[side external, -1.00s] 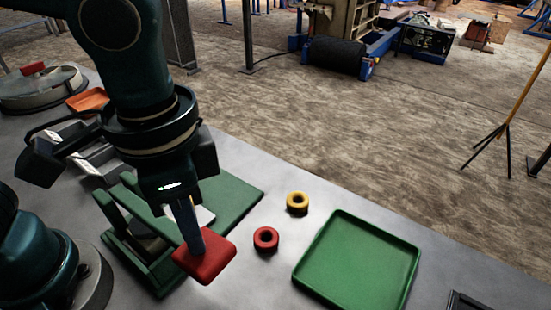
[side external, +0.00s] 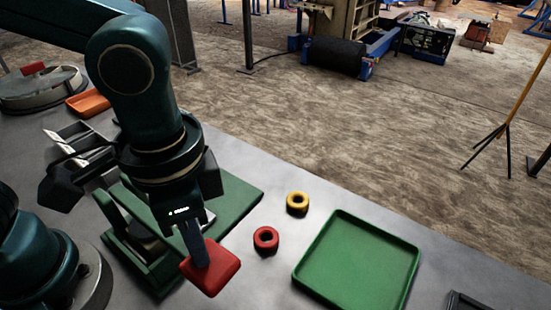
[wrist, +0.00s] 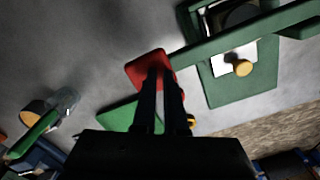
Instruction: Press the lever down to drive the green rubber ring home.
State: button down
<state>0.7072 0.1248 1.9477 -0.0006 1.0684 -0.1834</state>
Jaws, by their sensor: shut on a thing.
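The lever is a green bar (wrist: 240,35) ending in a flat red pad (side external: 209,268). It belongs to a green press frame (side external: 150,262) at the left of the side view. My gripper (side external: 200,255) points down, with its fingers shut on the red pad. In the wrist view the pad (wrist: 147,65) lies at the fingertips (wrist: 162,72), and the bar runs from it to the upper right. A yellowish cylinder (wrist: 242,68) sits on a pale plate by the press. I cannot make out the green rubber ring; my arm hides part of the press.
A red ring (side external: 266,239) and a yellow ring (side external: 297,203) lie on the grey table, right of the press. A green tray (side external: 357,262) stands further right. An orange tray (side external: 88,103) and a round lidded pan (side external: 45,88) are at the back left.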

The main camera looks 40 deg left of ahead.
jog(key=shift+a, duration=0.15)
jog(key=shift+r, duration=2.15)
notch_tip(320, 180, up, 7)
jog(key=shift+f, duration=0.15)
